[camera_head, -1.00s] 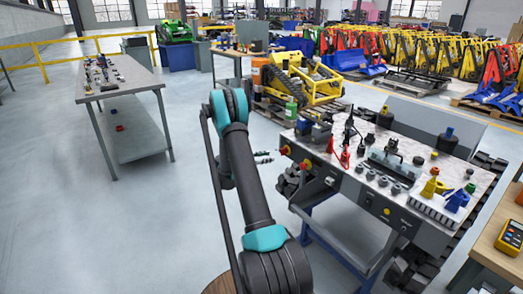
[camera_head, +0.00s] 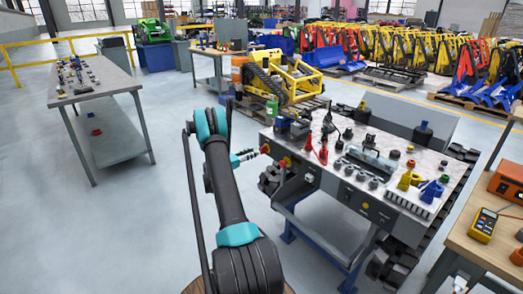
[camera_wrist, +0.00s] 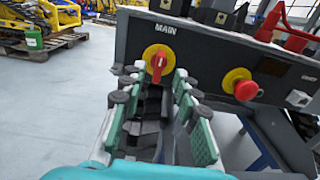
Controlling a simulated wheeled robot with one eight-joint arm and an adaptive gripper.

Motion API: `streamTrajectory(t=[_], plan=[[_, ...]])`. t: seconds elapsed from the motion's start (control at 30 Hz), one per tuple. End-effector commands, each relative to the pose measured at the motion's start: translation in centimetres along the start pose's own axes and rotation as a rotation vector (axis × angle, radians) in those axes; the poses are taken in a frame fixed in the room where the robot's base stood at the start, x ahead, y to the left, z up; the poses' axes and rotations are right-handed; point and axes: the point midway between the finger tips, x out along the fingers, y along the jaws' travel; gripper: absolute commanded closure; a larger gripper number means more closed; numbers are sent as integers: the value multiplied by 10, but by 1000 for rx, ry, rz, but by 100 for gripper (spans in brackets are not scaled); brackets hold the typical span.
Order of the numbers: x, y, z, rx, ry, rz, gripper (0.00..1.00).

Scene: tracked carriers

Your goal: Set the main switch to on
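The main switch (camera_wrist: 158,62) is a red knob on a round yellow plate, under the word MAIN on the dark front panel. Its red handle looks roughly upright in the wrist view. In the head view the main switch (camera_head: 265,149) is small, at the bench's left end. My gripper (camera_wrist: 154,82) is open, with its green-sided fingers to the left and right of the switch. Whether the fingertips touch the switch cannot be told. My gripper also shows in the head view (camera_head: 248,156), just left of the panel, holding nothing.
A red push button (camera_wrist: 246,90) on a yellow plate sits right of the switch on the same panel. The workbench top (camera_head: 440,163) carries several tools and parts. Another table (camera_head: 108,82) stands at the left. The floor (camera_head: 45,190) at the left is clear.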

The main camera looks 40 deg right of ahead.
Motion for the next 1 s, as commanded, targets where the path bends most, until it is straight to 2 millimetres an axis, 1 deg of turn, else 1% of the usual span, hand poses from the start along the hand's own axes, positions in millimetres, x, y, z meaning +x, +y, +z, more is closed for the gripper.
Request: streamTrajectory(t=[0.03,0.2,0.3,0.4,0.53,0.8,0.83,1.0], plan=[[12,-1,0,0,0,-3,69],[42,-1,0,0,0,-1,69],[56,0,0,0,0,-1,69],[65,0,0,0,0,0,69],[72,0,0,1,0,-1,69],[73,0,0,1,0,0,69],[73,0,0,1,0,0,70],[73,0,0,1,0,0,91]])
